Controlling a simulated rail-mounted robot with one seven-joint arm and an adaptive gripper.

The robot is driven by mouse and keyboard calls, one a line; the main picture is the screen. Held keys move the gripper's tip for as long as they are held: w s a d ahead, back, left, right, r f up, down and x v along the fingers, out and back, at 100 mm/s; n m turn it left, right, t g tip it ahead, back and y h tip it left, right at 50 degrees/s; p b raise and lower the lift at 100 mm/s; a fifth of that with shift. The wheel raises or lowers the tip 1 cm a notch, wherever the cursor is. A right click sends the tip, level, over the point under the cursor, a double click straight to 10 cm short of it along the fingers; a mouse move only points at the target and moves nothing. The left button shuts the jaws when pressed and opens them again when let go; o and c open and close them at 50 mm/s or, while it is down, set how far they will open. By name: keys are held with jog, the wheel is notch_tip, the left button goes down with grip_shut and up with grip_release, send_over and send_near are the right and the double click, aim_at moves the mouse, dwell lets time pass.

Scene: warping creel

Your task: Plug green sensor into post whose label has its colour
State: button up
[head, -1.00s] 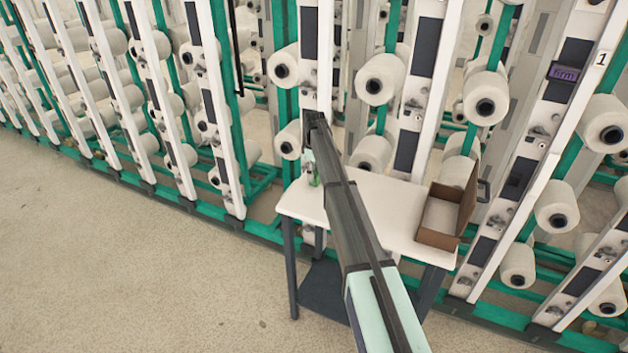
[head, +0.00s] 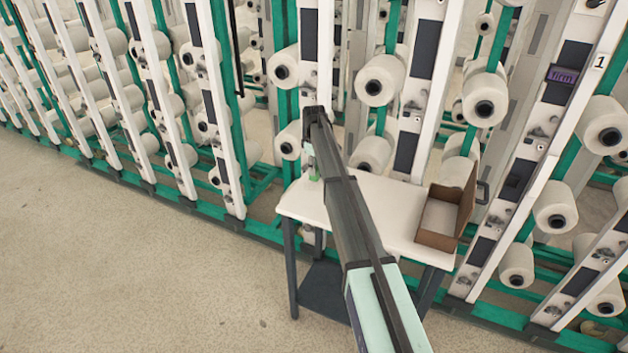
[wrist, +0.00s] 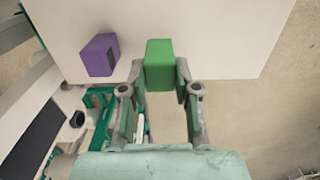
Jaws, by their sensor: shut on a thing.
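My gripper (wrist: 161,72) is shut on the green sensor (wrist: 160,64), a small green block held between its fingertips over the white table. In the head view a small green part of the sensor (head: 314,178) shows below my gripper (head: 311,167), at the table's left end. I cannot tell how far it is above the tabletop. A purple block (wrist: 98,56) lies on the table beside it in the wrist view. A right-hand post (head: 528,148) carries a purple label (head: 564,76). I can make out no green label on the posts.
The white table (head: 385,210) stands in front of the creel, with an open brown box (head: 437,240) at its right end. White posts, green rails and yarn bobbins (head: 380,80) line the back. The floor (head: 130,260) at front left is clear.

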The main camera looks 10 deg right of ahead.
jog(key=shift+r+p, duration=0.8)
jog(key=shift+r, duration=1.15)
